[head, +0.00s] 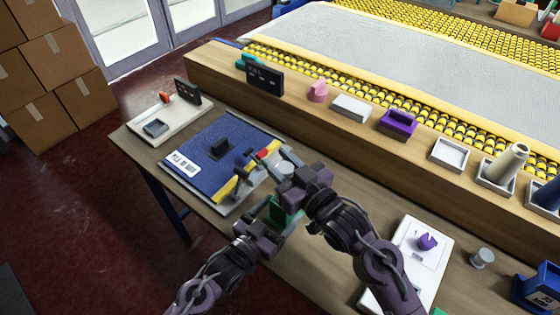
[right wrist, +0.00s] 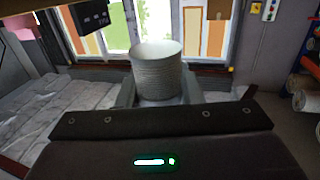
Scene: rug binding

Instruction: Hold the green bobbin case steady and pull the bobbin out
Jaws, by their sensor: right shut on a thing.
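The green bobbin case (head: 279,211) is at the front edge of the table in the head view, partly hidden by both grippers. My left gripper (head: 276,217) has its fingers on either side of the case and seems shut on it. My right gripper (head: 288,174) is just above and beyond the case. It is shut on the bobbin (right wrist: 158,72), a pale ribbed cylinder standing between its fingers in the right wrist view. The bobbin's grey end (head: 286,167) shows in the head view, apart from the green case. No green shows around the bobbin in the wrist view.
A blue mat (head: 205,150) with a small black block and a tool lies left of the grippers. A white tray (head: 185,119) is at the far left. A white board (head: 424,243) with a purple piece lies right. A raised wooden ledge (head: 330,115) holds several small trays.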

